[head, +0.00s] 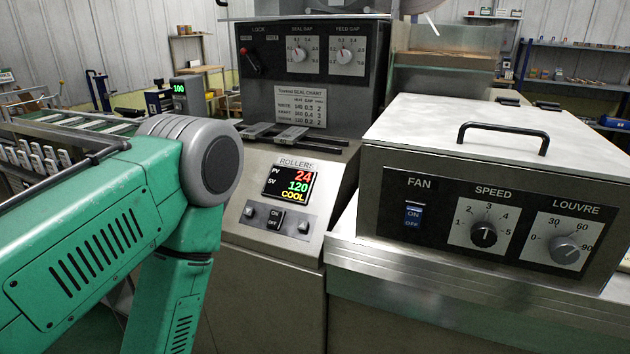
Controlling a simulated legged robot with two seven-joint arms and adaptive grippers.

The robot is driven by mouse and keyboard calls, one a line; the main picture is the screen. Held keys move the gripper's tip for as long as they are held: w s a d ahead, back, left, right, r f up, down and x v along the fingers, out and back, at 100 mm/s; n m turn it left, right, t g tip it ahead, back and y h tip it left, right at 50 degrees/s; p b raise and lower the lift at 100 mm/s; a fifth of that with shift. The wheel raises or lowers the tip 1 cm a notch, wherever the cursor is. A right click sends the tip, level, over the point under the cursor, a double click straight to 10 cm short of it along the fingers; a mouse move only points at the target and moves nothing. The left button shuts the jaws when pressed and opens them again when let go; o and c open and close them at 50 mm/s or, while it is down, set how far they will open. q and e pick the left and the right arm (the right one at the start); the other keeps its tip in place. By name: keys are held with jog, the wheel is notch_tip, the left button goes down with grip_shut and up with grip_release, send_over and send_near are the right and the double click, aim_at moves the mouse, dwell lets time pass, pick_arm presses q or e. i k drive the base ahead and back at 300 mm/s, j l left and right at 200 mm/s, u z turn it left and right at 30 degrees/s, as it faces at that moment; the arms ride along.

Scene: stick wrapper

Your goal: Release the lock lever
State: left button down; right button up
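The lock lever (251,64) is a small dark lever with a red tip. It sits under the word LOCK at the left of the dark upper panel (270,88) of the machine. Its red tip points up and left, toward the left of two small labels; the right one appears to read FREE. Nothing touches the lever. My green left arm comes in from the left and bends downward at a grey joint. My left gripper is out of the picture, and no part of my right arm or gripper shows.
Right of the lever are the SEAL GAP dial (298,55) and FEED GAP dial (346,56). Below stands the ROLLERS control box (270,205), its display reading 24, 120 and COOL. A steel box (480,180) with a handle and fan controls stands at the right front.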

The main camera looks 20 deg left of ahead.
aim_at(259, 70)
jog(key=i+j+z, duration=0.1)
jog(key=j+z, duration=0.2)
jog(key=j, duration=0.8)
jog(key=j+z, duration=0.3)
jog(key=j, duration=0.85)
